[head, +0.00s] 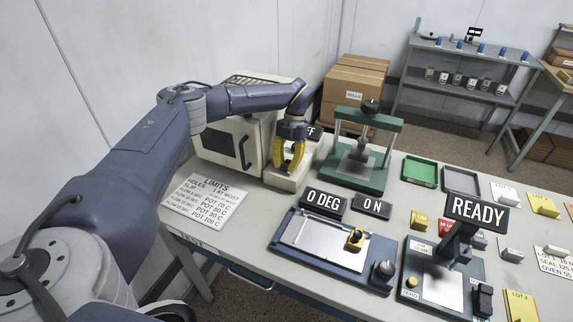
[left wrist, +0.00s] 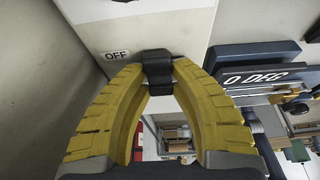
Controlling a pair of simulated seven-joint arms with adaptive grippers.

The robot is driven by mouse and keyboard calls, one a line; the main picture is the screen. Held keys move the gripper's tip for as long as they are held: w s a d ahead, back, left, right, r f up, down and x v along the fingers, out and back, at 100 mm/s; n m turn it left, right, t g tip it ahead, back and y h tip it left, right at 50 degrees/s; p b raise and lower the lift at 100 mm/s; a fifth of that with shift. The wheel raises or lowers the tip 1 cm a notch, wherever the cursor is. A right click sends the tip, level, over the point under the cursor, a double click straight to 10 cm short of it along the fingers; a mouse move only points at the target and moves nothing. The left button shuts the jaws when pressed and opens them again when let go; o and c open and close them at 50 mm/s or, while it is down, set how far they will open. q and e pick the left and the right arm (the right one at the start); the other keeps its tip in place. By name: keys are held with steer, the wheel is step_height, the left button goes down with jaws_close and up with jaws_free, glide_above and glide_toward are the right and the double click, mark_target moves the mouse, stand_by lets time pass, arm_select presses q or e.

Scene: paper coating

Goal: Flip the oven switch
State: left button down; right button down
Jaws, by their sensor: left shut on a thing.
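The oven (head: 228,150) is a cream box with a dark door handle at the back left of the table. Its switch is a small black lever, seen in the left wrist view (left wrist: 157,66) beside an OFF label (left wrist: 116,55). My left gripper (head: 289,170), with yellow fingers, points down at the oven's cream base at its right side. In the left wrist view its fingertips (left wrist: 158,72) close on the black switch from both sides. In the head view the gripper hides the switch. A dark sign (head: 314,133) behind the gripper is partly hidden; its visible letters read "FF". My right gripper is not in view.
A green press (head: 365,150) stands just right of the gripper. A LIMITS sheet (head: 205,200) lies in front of the oven. A blue plate station (head: 330,240) with a 0 DEG sign (head: 324,203) and a READY station (head: 445,270) fill the front.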

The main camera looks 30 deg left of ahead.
mark_target(285, 166)
arm_select(q)
steer(key=shift+s+f+t, duration=0.1)
steer(key=shift+s+t, duration=0.05)
steer(key=shift+t, duration=0.55)
steer(key=shift+s+f+t, duration=0.1)
steer(key=shift+s+t, duration=0.05)
steer(key=shift+t, duration=1.35)
steer(key=c, duration=1.2)
jaws_free()
steer(key=shift+o, duration=0.2)
steer(key=shift+r, duration=0.1)
step_height(285, 166, up, 12)
steer(key=shift+s, duration=0.25)
